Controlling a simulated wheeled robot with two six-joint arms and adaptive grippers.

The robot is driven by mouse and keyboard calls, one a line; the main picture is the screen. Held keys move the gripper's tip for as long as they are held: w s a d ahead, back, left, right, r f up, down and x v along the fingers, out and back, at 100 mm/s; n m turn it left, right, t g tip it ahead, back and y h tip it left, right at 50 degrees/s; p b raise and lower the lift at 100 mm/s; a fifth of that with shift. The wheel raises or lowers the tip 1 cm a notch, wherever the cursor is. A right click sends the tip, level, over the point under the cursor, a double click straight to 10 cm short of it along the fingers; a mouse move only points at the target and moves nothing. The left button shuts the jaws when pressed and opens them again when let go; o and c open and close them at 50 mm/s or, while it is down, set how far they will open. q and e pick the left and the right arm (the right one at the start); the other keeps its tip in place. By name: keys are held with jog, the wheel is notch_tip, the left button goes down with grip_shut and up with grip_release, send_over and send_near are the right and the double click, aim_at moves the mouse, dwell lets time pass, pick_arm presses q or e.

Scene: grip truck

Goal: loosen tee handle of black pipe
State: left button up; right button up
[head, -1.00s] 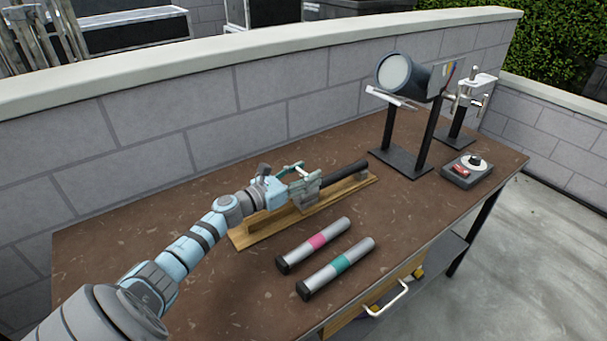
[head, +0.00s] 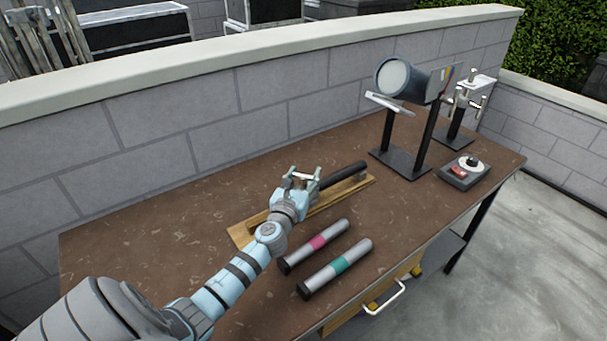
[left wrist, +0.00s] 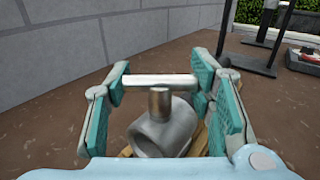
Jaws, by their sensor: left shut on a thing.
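The black pipe (head: 347,172) lies along a wooden base (head: 242,234) on the brown table, with its near part hidden behind my left gripper. My left gripper (head: 304,176) is over the metal clamp on this pipe. In the left wrist view, the tee handle (left wrist: 152,80) is a pale horizontal bar on a short stem above a round metal body (left wrist: 166,130). The gripper's green-padded fingers (left wrist: 163,90) stand at both ends of the bar and are shut on it. My right gripper is not in view.
Two grey tubes, one with a pink band (head: 317,243) and one with a teal band (head: 341,265), lie close to my left arm. A block wall (head: 160,150) runs behind.

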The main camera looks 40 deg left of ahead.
pick_arm(q)
jog(key=n+g+y, duration=0.1)
jog(key=n+y, duration=0.1)
jog(key=shift+d+y, duration=0.1)
jog(key=shift+y, duration=0.3)
jog(key=shift+w+f+n+g+y+b, duration=0.1)
jog(key=shift+n+g+y+b, duration=0.25)
jog(key=shift+n+g+y, duration=0.75)
jog(key=n+g+y+b, duration=0.1)
jog(key=n+g+y, duration=0.1)
jog(key=shift+y+b, duration=0.3)
jog(key=shift+y, duration=0.1)
jog(key=shift+n+g+y+b, duration=1.15)
jog(key=shift+n+g, duration=0.25)
jog(key=shift+g, duration=0.7)
jog(key=o, duration=1.2)
